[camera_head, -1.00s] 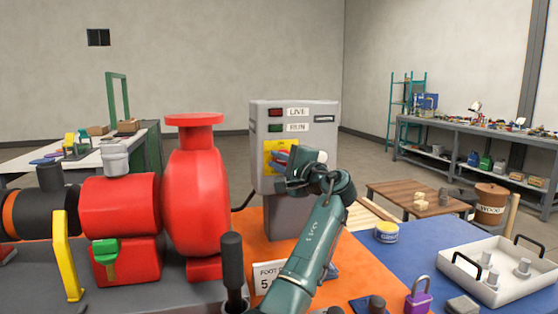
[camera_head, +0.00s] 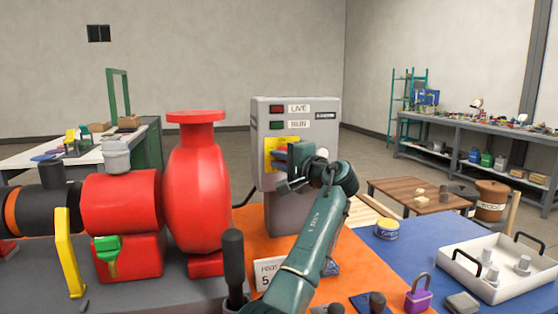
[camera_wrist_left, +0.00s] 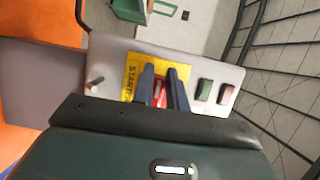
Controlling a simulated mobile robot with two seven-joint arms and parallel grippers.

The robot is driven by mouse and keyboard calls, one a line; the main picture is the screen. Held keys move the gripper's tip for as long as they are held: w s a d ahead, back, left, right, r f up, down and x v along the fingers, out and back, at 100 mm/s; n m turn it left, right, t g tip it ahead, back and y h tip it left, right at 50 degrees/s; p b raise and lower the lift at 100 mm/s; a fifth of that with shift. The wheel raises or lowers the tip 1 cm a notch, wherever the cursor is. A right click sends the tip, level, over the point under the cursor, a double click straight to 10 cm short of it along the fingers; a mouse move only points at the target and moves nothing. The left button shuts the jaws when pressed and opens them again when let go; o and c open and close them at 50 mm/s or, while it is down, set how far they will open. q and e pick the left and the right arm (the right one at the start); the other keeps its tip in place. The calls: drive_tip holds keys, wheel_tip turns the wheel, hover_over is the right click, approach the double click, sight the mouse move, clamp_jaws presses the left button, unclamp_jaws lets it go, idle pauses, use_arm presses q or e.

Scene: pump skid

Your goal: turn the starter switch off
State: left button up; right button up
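The grey starter box (camera_head: 265,175) stands on the orange mat behind the pump. Its yellow plate (camera_head: 269,149) carries the starter switch, mostly hidden by my gripper in the head view. In the left wrist view the red switch handle (camera_wrist_left: 159,93) shows in front of the yellow plate (camera_wrist_left: 131,66). My left gripper (camera_head: 284,158) is at the plate, its dark fingers (camera_wrist_left: 162,80) on either side of the handle with hardly any gap; it looks shut on it. The box has a red LIVE lamp (camera_head: 277,109) and a green RUN lamp (camera_head: 277,125). My right gripper is out of view.
The red pump (camera_head: 196,190) stands left of the box. A dark upright handle (camera_head: 233,262) is beside my left forearm.

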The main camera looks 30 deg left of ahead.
use_arm(q)
drive_tip(key=o, duration=0.5)
drive_tip(key=shift+w+d, duration=0.15)
drive_tip(key=shift+w, duration=0.1)
drive_tip(key=shift+s, duration=0.1)
drive_tip(key=v, duration=1.3)
